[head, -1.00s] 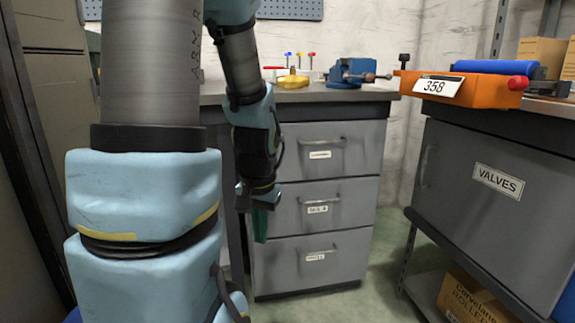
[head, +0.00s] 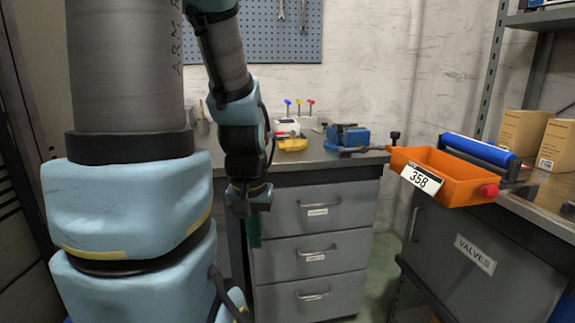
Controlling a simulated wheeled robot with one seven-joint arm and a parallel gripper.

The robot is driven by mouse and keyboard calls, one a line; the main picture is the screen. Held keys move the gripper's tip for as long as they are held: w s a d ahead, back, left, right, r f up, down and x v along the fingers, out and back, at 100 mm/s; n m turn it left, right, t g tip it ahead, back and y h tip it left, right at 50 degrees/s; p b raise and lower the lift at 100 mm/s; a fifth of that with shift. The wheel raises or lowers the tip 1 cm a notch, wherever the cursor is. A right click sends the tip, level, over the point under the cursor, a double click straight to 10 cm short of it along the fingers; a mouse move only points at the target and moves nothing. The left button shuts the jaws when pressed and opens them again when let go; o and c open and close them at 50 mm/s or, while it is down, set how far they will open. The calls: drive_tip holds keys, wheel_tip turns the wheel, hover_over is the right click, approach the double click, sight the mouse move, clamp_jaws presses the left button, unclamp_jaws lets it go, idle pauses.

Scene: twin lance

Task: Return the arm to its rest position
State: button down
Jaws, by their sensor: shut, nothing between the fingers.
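My arm stands large at the left of the head view and bends down at its far end. My gripper (head: 249,200) hangs pointing down in front of the left side of the grey drawer cabinet (head: 345,230). Its fingers look close together and empty. A dark green piece (head: 254,231) shows just below the gripper; I cannot tell whether it is part of it. The drawers of the cabinet are shut.
On the worktop are a yellow tool (head: 293,144) and a blue vise (head: 347,136). At right an orange bin (head: 455,180) labelled 358, a blue roller (head: 478,150) and cardboard boxes (head: 523,133) sit on the VALVES bench. Open floor lies between cabinet and bench.

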wheel_tip(320, 180, up, 14)
drive_tip(key=p, duration=1.1)
drive_tip(key=shift+f, duration=0.25)
